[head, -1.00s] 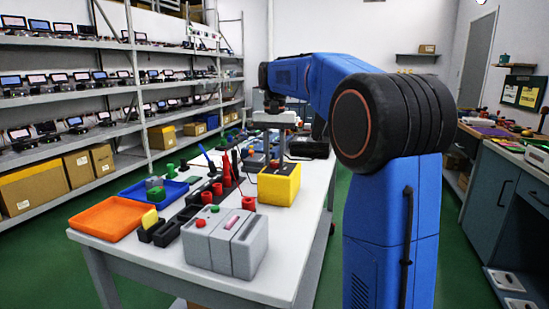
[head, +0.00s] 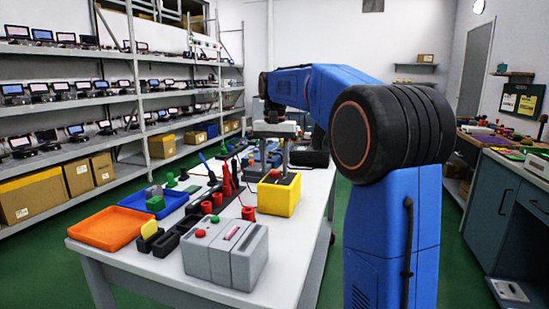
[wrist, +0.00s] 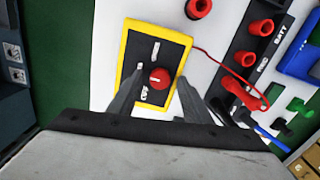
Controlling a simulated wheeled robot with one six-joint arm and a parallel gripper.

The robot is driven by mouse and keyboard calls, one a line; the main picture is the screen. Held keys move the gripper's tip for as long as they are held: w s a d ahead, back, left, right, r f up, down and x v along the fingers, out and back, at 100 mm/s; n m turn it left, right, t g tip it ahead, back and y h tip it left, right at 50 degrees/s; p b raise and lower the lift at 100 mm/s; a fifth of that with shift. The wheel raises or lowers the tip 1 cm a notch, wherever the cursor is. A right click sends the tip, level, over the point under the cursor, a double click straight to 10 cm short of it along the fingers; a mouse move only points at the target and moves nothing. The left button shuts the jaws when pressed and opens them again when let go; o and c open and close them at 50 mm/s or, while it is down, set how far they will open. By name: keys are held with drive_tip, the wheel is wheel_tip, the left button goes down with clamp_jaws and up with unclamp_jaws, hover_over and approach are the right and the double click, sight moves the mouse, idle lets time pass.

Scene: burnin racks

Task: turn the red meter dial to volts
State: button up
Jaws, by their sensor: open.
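The meter is a yellow-edged box (head: 278,199) on the white table, under my gripper in the head view. In the wrist view the meter (wrist: 184,40) shows a dark face with small white labels; one reads OFF. Its round red dial (wrist: 160,78) carries a small white mark; which label it points to is hard to tell. My gripper (wrist: 161,76) is open, with one finger on each side of the dial and visible gaps between. In the head view my gripper (head: 285,166) points down over the box.
Red cylindrical sockets (wrist: 262,28) and a red lead lie right of the meter in the wrist view. A grey box with buttons (head: 226,250), an orange tray (head: 105,228) and a blue tray (head: 150,198) share the table. Shelving stands at the left, a workbench at the right.

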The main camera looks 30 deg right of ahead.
wheel_tip(320, 180, up, 17)
drive_tip(key=shift+r, duration=0.15)
idle(0.5)
idle(0.4)
